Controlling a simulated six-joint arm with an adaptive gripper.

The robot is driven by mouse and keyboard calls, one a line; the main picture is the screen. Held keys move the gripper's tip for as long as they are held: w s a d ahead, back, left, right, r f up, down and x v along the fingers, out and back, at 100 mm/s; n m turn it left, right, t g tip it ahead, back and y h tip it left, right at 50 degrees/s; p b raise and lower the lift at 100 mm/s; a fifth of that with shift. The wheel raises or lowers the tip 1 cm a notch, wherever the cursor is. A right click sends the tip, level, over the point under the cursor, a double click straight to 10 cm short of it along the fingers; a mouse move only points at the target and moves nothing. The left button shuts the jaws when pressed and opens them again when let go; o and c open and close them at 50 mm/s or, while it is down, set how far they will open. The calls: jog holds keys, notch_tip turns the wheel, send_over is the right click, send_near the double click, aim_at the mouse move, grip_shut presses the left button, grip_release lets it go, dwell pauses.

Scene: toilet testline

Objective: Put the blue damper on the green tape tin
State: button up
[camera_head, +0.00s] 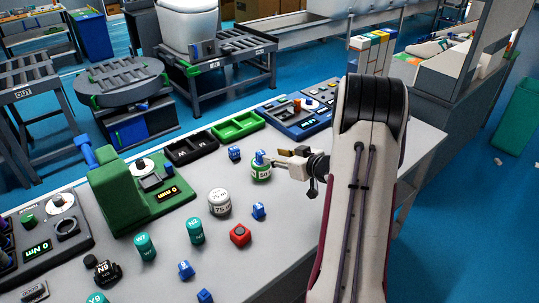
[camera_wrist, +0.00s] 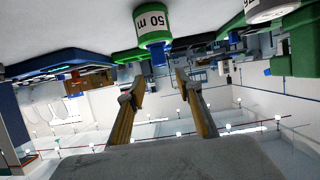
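The green tape tin (camera_head: 261,174), with a white label band, stands upright on the grey bench. The blue damper (camera_head: 259,157) sits on top of it. In the wrist view, which is upside down, the tin (camera_wrist: 153,22) reads "50 m" and the damper (camera_wrist: 159,56) shows at its top face. My gripper (camera_head: 277,155) is just right of the tin at damper height. In the wrist view my gripper (camera_wrist: 161,78) has its fingers apart with nothing between them, and the damper lies just beyond the fingertips.
A white tape tin (camera_head: 219,203), a red block (camera_head: 240,235), teal cylinders (camera_head: 195,231) and a similar blue part (camera_head: 258,210) stand nearby. Another blue part (camera_head: 234,153) is behind left. A green tray (camera_head: 238,125) and black tray (camera_head: 191,148) lie behind.

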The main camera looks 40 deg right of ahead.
jog(key=shift+v, duration=1.4)
jog(key=shift+w+r, duration=0.1)
jog(key=shift+r, duration=0.05)
jog(key=w+a+r+g+h, duration=0.1)
jog(key=a+r+g+h, duration=0.3)
jog(key=r, duration=0.6)
jog(key=s+a+r+m, duration=0.1)
jog(key=s+a+r, duration=0.5)
jog(key=a, duration=0.4)
jog(key=s+a+n+g+y, duration=0.1)
jog(key=s+a+g+y, duration=0.3)
jog(key=s+a, duration=1.9)
jog(key=shift+s, duration=0.35)
